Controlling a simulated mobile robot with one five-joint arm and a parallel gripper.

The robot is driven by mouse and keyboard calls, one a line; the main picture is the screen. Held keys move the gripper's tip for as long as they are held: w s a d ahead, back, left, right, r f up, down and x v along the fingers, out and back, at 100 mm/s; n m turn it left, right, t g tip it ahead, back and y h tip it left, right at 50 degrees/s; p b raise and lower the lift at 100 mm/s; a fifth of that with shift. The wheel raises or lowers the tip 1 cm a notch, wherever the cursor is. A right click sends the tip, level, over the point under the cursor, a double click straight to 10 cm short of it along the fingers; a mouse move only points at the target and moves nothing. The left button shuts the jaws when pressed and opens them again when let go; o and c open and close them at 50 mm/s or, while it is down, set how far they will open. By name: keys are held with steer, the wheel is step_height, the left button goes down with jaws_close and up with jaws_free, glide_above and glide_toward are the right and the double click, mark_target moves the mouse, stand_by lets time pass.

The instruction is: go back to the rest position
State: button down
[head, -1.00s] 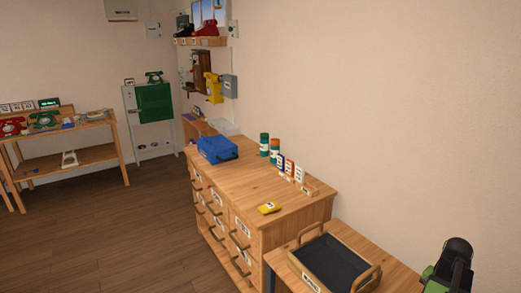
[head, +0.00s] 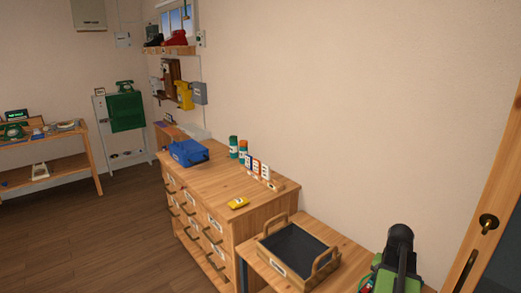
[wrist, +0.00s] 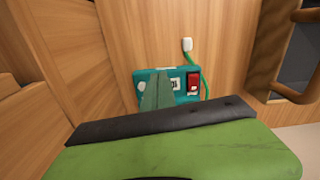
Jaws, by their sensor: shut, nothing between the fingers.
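My gripper (wrist: 158,76) shows in the wrist view as a narrow tapered green shape beyond the green and black wrist housing. Its fingers are together with nothing between them. Behind them is a teal box (wrist: 194,99) with a red switch, partly hidden by the fingers and housing. I cannot tell whether the fingers touch the box. In the head view my green and black arm stands at the bottom right, beside the wooden tray (head: 280,270); the fingertips cannot be made out there.
A wooden drawer cabinet (head: 200,186) carries a blue box (head: 188,153), a yellow item (head: 238,203) and several small canisters. A door with a brass knob (head: 488,222) is at the right. Floor (head: 100,235) at left is clear.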

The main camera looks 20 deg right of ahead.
steer(key=w+a+r+n+p, duration=0.25)
steer(key=w+a, duration=0.55)
steer(key=a, duration=0.4)
steer(key=w+a+r+n+p, duration=0.2)
steer(key=w+a+n, duration=0.1)
steer(key=w+a, duration=0.65)
steer(key=s+a+r+n+p, duration=0.1)
steer(key=a+n, duration=0.6)
steer(key=a, duration=1.7)
steer(key=shift+s+a+r+p, duration=0.25)
steer(key=shift+a+r+p, duration=0.1)
steer(key=shift+r+p, duration=0.15)
steer(key=shift+n, duration=0.35)
